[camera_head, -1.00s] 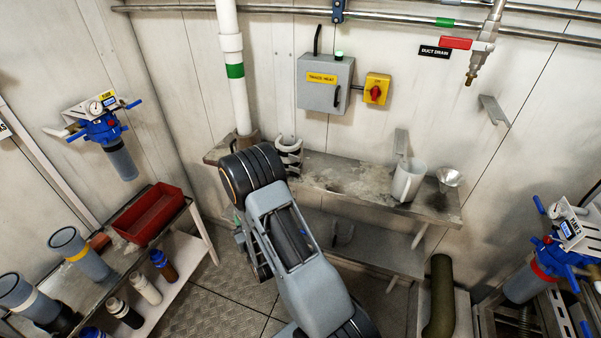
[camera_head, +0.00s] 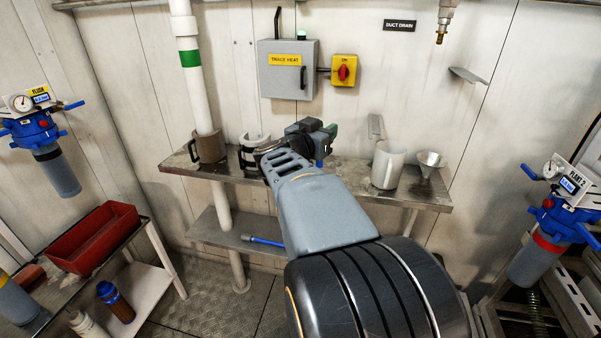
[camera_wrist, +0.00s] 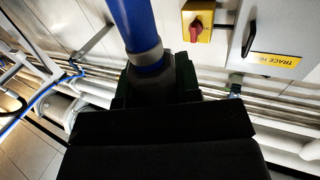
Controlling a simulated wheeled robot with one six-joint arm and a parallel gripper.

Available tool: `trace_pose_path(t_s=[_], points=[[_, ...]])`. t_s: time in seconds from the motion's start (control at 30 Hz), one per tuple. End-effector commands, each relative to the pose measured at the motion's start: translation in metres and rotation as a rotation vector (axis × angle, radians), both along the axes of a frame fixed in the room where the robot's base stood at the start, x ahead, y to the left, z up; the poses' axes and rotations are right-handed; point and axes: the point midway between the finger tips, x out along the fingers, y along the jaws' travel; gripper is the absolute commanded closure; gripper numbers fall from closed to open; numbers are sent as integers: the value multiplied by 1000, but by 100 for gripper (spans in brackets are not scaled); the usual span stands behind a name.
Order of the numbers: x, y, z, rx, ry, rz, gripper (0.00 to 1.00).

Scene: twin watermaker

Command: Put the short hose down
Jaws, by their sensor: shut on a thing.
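My gripper (camera_head: 322,138) is above the upper metal shelf, in front of the wall, between the white-banded mug and the white jug. In the wrist view its jaws (camera_wrist: 158,78) are shut on a blue hose with a grey collar (camera_wrist: 132,22), which runs up out of the picture. In the head view only a small blue part (camera_head: 320,162) shows below the jaws. My arm hides much of the area below. A blue piece with a grey tip (camera_head: 263,241) shows at the lower shelf, left of my arm; I cannot tell whether it belongs to the held hose.
The upper shelf (camera_head: 345,170) bears a brown mug (camera_head: 209,147), a white-banded mug (camera_head: 250,150), a white jug (camera_head: 387,165) and a funnel (camera_head: 430,160). The lower shelf (camera_head: 215,232) looks mostly bare at left. A white pipe (camera_head: 191,75) stands at the left.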

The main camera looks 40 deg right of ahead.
Motion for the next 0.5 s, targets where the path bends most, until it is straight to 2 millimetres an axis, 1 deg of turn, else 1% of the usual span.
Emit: trace_pose_path(t_s=[0.07,0.13,0.37,0.4,0.5], points=[[4,-8,-6,1,3,-4,100],[12,-18,-12,3,7,-6,100],[54,-59,-38,2,6,-5,100],[60,-66,-42,2,6,-5,100],[70,-75,-62,2,6,-4,100]])
